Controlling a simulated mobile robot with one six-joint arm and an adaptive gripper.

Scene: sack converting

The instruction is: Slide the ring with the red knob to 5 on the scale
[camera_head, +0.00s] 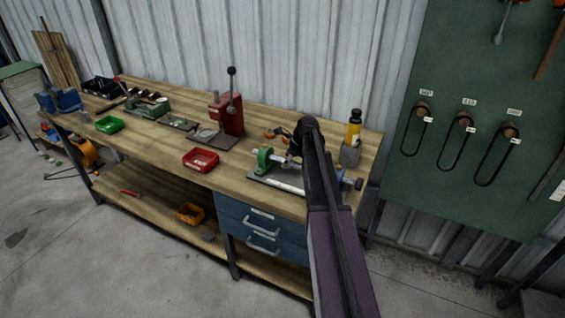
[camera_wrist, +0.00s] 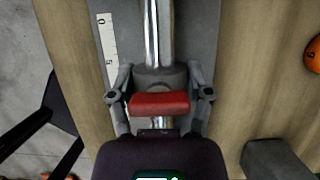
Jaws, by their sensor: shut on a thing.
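In the wrist view, the red knob (camera_wrist: 160,104) sits between my gripper's two fingers (camera_wrist: 160,98), which are shut on it. The grey ring (camera_wrist: 153,77) is around the shiny rod (camera_wrist: 159,30), just above the knob in the picture. The white scale (camera_wrist: 106,40) lies left of the rod, with 0 near the top and 5 lower down. The ring appears a little below the 5 in the picture; the left finger hides the scale's lower end. In the head view, the scale (camera_head: 285,184) shows at the fixture's front, and my arm hides the ring and knob.
The fixture's green end block (camera_head: 264,160) stands left of my arm. A red tray (camera_head: 201,159) and a red lever press (camera_head: 228,112) are further left. An orange round thing (camera_wrist: 313,54) lies at right in the wrist view.

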